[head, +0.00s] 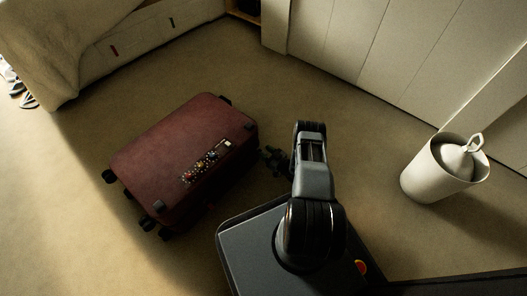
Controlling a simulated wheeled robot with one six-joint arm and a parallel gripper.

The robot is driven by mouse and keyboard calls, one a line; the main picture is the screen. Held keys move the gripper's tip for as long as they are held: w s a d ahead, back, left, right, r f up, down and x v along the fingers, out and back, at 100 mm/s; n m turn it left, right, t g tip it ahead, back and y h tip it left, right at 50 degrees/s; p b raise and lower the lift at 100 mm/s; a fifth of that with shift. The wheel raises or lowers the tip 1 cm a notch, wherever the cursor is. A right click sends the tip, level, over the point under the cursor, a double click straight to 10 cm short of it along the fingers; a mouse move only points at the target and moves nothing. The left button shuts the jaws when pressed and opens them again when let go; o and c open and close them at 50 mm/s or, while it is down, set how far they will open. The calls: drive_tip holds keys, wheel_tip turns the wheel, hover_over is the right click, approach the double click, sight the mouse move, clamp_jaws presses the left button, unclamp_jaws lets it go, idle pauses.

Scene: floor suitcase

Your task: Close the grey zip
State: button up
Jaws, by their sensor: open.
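A dark red suitcase (178,150) lies flat on the carpet, left of the middle in the head view. It has black wheels on its left side and a patch of small coloured shapes on its top. I cannot make out the grey zip from here; the suitcase side facing me is in shadow. My gripper (273,158) is small and dark, just right of the suitcase's right side, near floor level and partly hidden by my arm. It is open, with nothing seen in it. I cannot tell whether it touches the suitcase.
A white bin (440,172) with a bag in it stands on the right. Pale cabinet doors (400,50) line the back. A bed or sofa (60,45) with a throw is at the upper left, shoes (22,92) beside it. The carpet (270,85) behind the suitcase is clear.

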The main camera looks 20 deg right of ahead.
drive_tip(key=shift+w+a, duration=0.1)
drive_tip(key=shift+a, duration=0.2)
drive_tip(key=shift+c, duration=0.5)
clamp_jaws()
